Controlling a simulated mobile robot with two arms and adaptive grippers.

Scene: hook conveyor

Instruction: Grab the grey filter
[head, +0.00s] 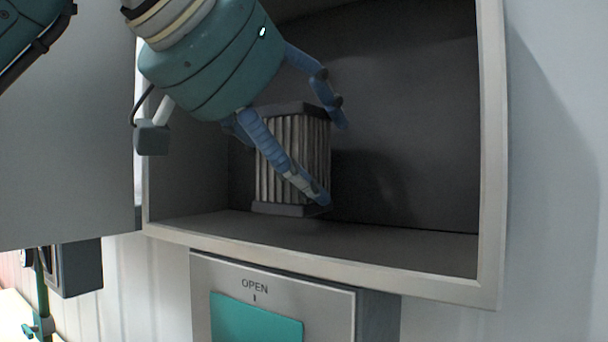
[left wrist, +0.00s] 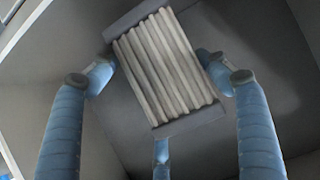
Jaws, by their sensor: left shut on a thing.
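The grey filter (head: 268,175) is a pleated block with dark end caps. It stands upright on the floor of a wall cabinet, towards its left side. My left gripper (head: 318,160) is inside the cabinet with its blue fingers around the filter, shut on it. One finger crosses the filter's front and another is at its upper right. In the left wrist view the filter (left wrist: 165,68) shows between the fingers (left wrist: 160,85), with a third finger below it. Part of the filter is hidden behind the front finger in the head view. My right gripper is not in view.
The open cabinet has a light metal frame (head: 491,150) with a raised lower edge. Its right half is empty. A grey panel (head: 65,150) is at the left. Below the cabinet is a box marked OPEN (head: 255,272) with a teal panel.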

